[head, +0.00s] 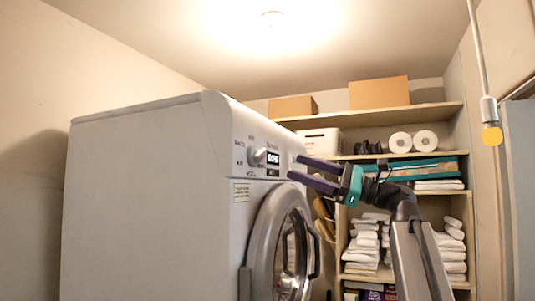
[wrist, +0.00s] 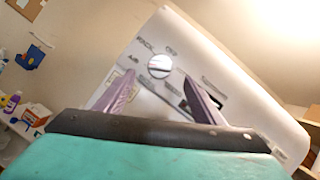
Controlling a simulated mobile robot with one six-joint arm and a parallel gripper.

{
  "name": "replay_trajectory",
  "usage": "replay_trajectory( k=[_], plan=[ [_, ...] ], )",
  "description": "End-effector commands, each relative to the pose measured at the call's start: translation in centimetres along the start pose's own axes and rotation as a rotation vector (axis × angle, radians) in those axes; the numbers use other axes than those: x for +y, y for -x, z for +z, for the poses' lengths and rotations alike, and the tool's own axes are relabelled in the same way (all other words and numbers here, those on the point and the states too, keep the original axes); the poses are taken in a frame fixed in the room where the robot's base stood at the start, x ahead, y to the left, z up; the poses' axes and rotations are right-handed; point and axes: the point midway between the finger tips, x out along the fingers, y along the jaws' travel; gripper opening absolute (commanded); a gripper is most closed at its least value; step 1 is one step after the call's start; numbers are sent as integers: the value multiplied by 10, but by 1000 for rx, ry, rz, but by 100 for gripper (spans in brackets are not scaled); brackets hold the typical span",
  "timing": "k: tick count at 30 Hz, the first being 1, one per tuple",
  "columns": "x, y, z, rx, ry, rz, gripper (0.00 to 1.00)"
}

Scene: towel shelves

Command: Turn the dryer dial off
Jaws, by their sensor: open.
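The dryer (head: 145,190) is a large light grey machine at the left of the head view, with a round door (head: 285,245) on its front. Its dial (head: 257,156) is a round knob on the front panel, left of a small dark display (head: 273,158). In the wrist view the dial (wrist: 159,66) shows a light slot or ridge across its face, with printed labels around it. My gripper (head: 297,167) is open and empty, in front of the panel. In the wrist view its two purple fingers (wrist: 163,90) point toward the panel, with the dial between and beyond their tips, apart from them.
Shelves (head: 375,118) behind at the right hold boxes, paper rolls and folded white towels (head: 368,240). In the wrist view, bottles and a box (wrist: 35,114) show at the left.

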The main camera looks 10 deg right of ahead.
Motion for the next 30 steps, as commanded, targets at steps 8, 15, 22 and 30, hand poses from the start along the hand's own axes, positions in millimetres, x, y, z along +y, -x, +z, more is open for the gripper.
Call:
replay_trajectory(
  k=[8,15,22,30],
  plan=[
    [-1,-42,3,-1,-2,1,62],
    [-1,-77,2,-2,-2,2,62],
    [-1,-100,1,-1,-1,1,62],
    [0,-106,0,-1,-1,1,62]
  ],
)
